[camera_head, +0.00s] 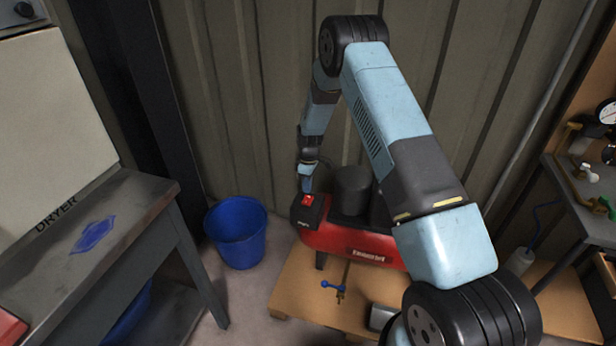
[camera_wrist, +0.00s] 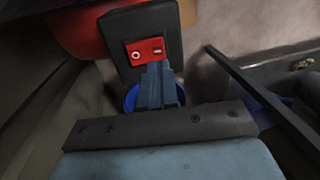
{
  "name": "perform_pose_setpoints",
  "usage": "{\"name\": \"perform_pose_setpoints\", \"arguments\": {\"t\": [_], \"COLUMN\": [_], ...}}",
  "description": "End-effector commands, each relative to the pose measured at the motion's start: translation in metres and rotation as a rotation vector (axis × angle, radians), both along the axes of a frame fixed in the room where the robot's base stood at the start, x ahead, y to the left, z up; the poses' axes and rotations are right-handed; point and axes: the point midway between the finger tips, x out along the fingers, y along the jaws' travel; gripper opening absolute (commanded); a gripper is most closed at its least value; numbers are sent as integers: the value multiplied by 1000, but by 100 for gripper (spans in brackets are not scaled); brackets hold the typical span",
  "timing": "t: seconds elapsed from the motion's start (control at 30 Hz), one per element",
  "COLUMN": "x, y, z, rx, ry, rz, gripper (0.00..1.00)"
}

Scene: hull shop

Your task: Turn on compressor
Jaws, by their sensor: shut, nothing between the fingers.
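The red compressor (camera_head: 345,239) with a black motor stands on a wooden pallet against the corrugated wall. At its left end is a black switch box (camera_head: 307,212), also in the wrist view (camera_wrist: 136,24). A red rocker switch (camera_head: 308,200) sits on the box. In the wrist view the switch (camera_wrist: 137,53) shows a round mark on its left half and a bar on its right half. My gripper (camera_head: 306,187) is shut and empty, pointing down at the switch. In the wrist view its fingertips (camera_wrist: 158,68) overlap the switch's right half. I cannot tell whether they touch it.
A blue bucket (camera_head: 236,234) stands left of the compressor. A grey bench (camera_head: 130,225) with a dryer (camera_head: 50,130) is further left. A valve with a blue handle (camera_head: 333,287) is on the pallet (camera_head: 300,301). A workbench with gauges stands at the right.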

Motion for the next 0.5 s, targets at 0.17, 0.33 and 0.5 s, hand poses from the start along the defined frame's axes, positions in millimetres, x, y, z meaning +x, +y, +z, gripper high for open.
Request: {"name": "perform_pose_setpoints", "arguments": {"t": [0.17,0.33,0.5], "x": [-5,-6,-7], "y": [2,3,3], "z": [-29,-44,-50], "rx": [0,-1,0], "ry": [2,2,0], "rz": [2,2,1], "gripper": [0,0,0]}}
